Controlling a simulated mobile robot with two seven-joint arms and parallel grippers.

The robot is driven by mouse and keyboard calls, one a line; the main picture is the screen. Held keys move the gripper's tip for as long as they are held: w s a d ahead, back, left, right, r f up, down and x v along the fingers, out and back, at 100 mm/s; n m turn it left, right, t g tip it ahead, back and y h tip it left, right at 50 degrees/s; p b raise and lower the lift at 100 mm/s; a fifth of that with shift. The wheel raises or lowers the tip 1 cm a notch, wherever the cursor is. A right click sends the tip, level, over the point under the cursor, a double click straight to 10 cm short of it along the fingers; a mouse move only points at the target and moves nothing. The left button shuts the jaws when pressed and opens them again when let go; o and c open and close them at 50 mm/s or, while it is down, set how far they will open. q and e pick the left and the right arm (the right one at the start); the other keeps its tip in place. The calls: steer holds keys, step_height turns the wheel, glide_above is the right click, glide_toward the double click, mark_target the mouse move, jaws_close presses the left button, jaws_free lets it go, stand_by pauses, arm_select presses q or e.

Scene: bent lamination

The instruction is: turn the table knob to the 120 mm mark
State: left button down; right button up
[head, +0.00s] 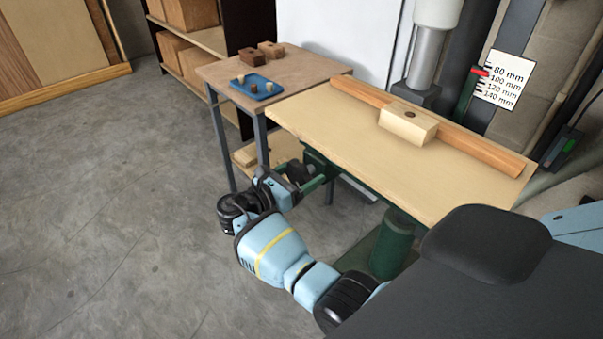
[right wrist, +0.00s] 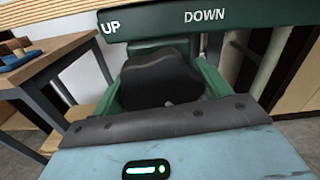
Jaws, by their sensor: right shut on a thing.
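The dark lobed table knob (right wrist: 160,80) is in the middle of the right wrist view, below a green panel (right wrist: 165,22) lettered UP on the left and DOWN on the right. My right gripper (head: 304,180) is under the table's left front edge in the head view, shut on the knob, with a green finger on each side of it. The wooden-topped table (head: 400,160) fills the right of the head view. Behind it, a white scale (head: 503,80) reads 80 to 140 mm; the red pointer (head: 480,71) is near the 80 mm mark. My left gripper is not in view.
A wooden fence (head: 480,145) and a pale block (head: 408,122) lie on the table. A small side table (head: 300,72) with a blue tray (head: 257,87) and brown blocks stands to the left. A green cylinder (head: 392,245) is below the table. The left floor is clear.

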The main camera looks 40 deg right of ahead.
steer(key=m, duration=0.5)
steer(key=shift+r, duration=0.1)
steer(key=shift+r+m, duration=0.15)
steer(key=shift+m, duration=0.45)
steer(key=shift+w+r, duration=0.1)
steer(key=o, duration=1)
steer(key=shift+c, duration=0.2)
steer(key=shift+f, duration=0.25)
steer(key=shift+a, duration=0.1)
